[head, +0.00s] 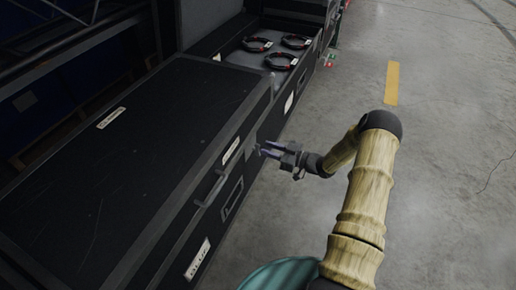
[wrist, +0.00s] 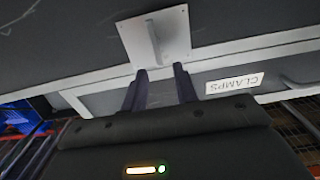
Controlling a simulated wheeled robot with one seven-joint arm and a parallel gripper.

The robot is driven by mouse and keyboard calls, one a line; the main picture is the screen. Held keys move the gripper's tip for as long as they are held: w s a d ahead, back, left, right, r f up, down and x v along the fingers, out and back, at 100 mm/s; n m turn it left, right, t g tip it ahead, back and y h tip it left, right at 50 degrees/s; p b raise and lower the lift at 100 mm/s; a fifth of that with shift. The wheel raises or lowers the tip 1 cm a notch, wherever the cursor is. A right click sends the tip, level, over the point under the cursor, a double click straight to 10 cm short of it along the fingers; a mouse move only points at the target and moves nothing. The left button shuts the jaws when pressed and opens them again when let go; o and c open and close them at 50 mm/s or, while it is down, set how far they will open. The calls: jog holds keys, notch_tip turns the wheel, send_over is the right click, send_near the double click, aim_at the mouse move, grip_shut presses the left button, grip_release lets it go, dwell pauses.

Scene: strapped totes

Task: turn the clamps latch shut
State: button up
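In the wrist view, the latch (wrist: 155,38) is a pale metal plate with a narrow raised lever. It sits across the edge strip of a dark tote, beside a white "CLAMPS" label (wrist: 235,84). The lever stands nearly upright in the picture, crossing the light strip's direction. My gripper (wrist: 160,70) has its two dark fingers apart and empty, with the tips just short of the plate. In the head view, my gripper (head: 262,150) is at the front face of the black tote (head: 75,185), near its right end. The latch is not clear there.
An open case (head: 228,48) with several black and red coiled cables stands beyond the tote. Handles (head: 232,198) and labels stick to the tote's front. Bare concrete floor (head: 450,130) with a yellow stripe (head: 392,83) lies free on the right.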

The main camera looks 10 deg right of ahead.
aim_at(258, 145)
jog(key=b+x, duration=0.1)
jog(key=x, duration=0.4)
jog(key=shift+d, duration=0.1)
jog(key=shift+c, duration=0.4)
grip_shut()
